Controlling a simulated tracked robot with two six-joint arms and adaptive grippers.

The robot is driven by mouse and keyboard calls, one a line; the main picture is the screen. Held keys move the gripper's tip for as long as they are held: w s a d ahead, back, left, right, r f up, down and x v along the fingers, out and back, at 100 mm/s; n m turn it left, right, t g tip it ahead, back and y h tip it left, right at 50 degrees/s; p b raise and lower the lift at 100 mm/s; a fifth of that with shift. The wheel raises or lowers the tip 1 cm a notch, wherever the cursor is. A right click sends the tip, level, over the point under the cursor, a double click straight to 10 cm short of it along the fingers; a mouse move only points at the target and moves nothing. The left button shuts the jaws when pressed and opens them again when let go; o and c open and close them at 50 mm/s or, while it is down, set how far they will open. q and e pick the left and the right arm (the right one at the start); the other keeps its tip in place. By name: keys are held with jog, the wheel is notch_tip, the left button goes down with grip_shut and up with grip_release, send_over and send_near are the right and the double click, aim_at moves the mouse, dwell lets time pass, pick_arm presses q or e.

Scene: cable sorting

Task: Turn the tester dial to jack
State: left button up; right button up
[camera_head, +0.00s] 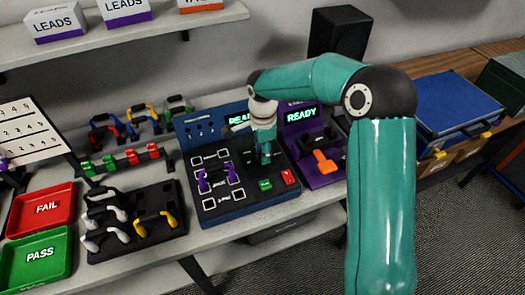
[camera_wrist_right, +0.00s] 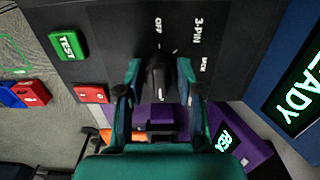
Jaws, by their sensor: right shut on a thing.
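The tester (camera_head: 212,212) is a black and blue console on the bench, with a lit READY screen partly hidden by my right arm. My right gripper (camera_head: 266,158) points down onto its panel and hides the dial in the head view. In the right wrist view, the black dial (camera_wrist_right: 157,80) sits between the two fingertips of the right gripper (camera_wrist_right: 158,74), which is shut on it. OFF, 3-PIN and JACK labels are printed around the dial. My left gripper is not in view.
A green TEST button (camera_wrist_right: 68,44) and a red button (camera_wrist_right: 91,94) are beside the dial. A purple cable lies on the tester. A purple console (camera_head: 312,172) with an orange cable (camera_head: 325,162) stands close on the right. PASS (camera_head: 36,262) and FAIL (camera_head: 42,209) trays are left.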

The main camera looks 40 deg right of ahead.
jog(key=n+b, duration=0.1)
jog(key=n, duration=0.2)
jog(key=shift+n, duration=0.3)
jog(key=n+b, duration=0.1)
jog(key=n, duration=0.3)
jog(key=shift+n, duration=0.3)
jog(key=n, duration=0.4)
jog(key=shift+w+r, duration=0.1)
jog(key=shift+n, duration=2.8)
jog(key=o, duration=1.2)
jog(key=shift+c, duration=0.2)
jog(key=shift+r, duration=0.1)
notch_tip(320, 180, up, 12)
